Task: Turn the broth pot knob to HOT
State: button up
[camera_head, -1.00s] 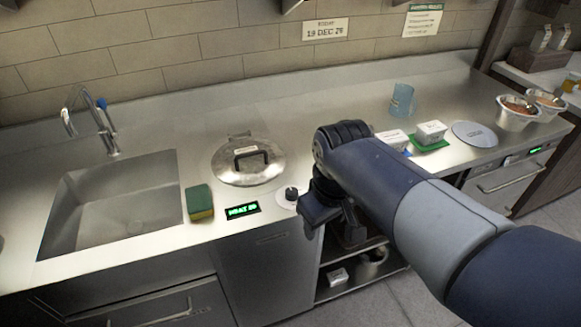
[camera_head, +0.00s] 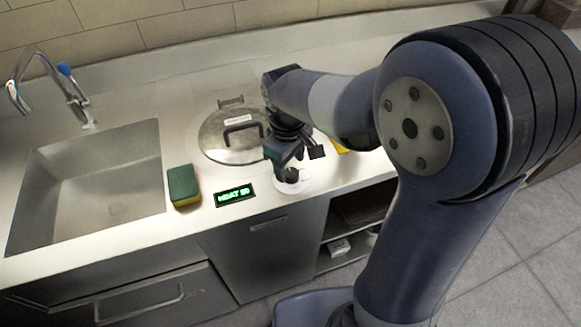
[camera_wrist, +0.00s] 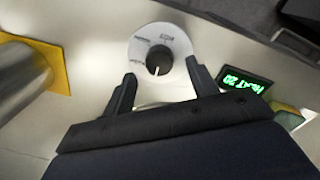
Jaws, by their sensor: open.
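The broth pot knob (camera_head: 292,174) is black on a white round dial (camera_head: 304,186), set in the counter in front of the lidded pot (camera_head: 215,145). In the wrist view the knob (camera_wrist: 158,63) shows a pale pointer line; the dial lettering is too small to read surely. My gripper (camera_head: 297,153) is above the knob, pointing down. In the wrist view my gripper (camera_wrist: 163,82) is open, with a finger on each side of the dial and the knob between and slightly beyond the tips. I see no contact.
A green-lit display (camera_head: 236,195) reads HEAT with a number, seemingly 20. A green and yellow sponge (camera_head: 184,186) lies beside it, and a sink (camera_head: 90,185) is at left. In the wrist view a metal cylinder (camera_wrist: 22,80) stands by a yellow mat (camera_wrist: 60,68).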

aim_at(292, 173)
jog(key=shift+f, duration=1.4)
jog(key=shift+c, duration=0.2)
jog(key=c, duration=0.9)
